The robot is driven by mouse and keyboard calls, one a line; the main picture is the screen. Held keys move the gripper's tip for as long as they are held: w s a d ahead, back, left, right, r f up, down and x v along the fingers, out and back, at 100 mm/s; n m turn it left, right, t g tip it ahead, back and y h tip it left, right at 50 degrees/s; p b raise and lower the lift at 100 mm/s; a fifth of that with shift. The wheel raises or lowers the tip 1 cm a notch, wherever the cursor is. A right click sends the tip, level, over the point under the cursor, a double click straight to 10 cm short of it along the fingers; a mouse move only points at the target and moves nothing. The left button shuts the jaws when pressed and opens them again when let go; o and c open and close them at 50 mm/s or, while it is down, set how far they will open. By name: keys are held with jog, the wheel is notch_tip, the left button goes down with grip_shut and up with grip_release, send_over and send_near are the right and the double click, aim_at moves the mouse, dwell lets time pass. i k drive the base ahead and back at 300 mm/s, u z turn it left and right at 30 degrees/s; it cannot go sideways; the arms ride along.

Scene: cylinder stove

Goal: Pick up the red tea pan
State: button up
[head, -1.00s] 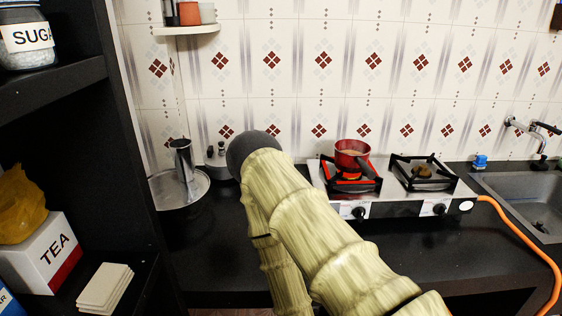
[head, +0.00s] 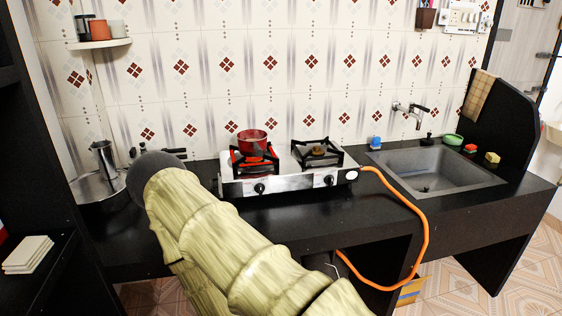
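The red tea pan (head: 252,141) stands upright on the left burner of the two-burner stove (head: 232,186), near the tiled back wall. Its dark handle seems to point toward the front right. My arm reaches up from the bottom of the head view and ends left of the stove, in front of the counter. My gripper is not visible; only the arm's pale links and a dark rounded joint show. Nothing is seen touching the pan.
A metal pot and cup (head: 103,163) stand at the counter's left. An orange hose (head: 424,222) runs from the stove's right side. A sink (head: 440,172) is at the right. White slabs (head: 28,254) lie on the left shelf. Counter right of the stove is partly clear.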

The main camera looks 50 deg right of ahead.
aim_at(247, 149)
jog(key=u, duration=0.05)
jog(key=k, duration=1.65)
jog(key=z, duration=0.7)
jog(key=i, duration=1.55)
